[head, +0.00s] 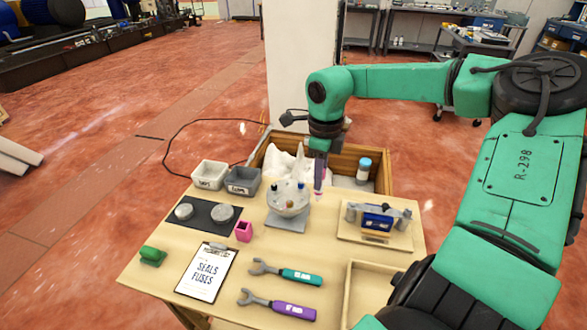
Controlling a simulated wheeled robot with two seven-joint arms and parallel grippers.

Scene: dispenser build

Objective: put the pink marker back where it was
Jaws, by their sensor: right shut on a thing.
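My right gripper (320,174) hangs pointing down over the back of the table, just right of the grey-white round dispenser (288,204). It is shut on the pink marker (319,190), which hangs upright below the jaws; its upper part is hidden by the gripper. A small pink holder (243,231) stands on the table left of and in front of the dispenser, apart from the marker. Whether it is empty is too small to tell. My left gripper is not in view.
A wooden crate (377,158) with white crumpled filling and a blue-capped bottle (364,170) stands behind. Two bins (242,182), a black mat (197,222) and a clipboard (207,272) lie left. Two wrenches (287,273) lie in front; a blue device (377,222) sits right.

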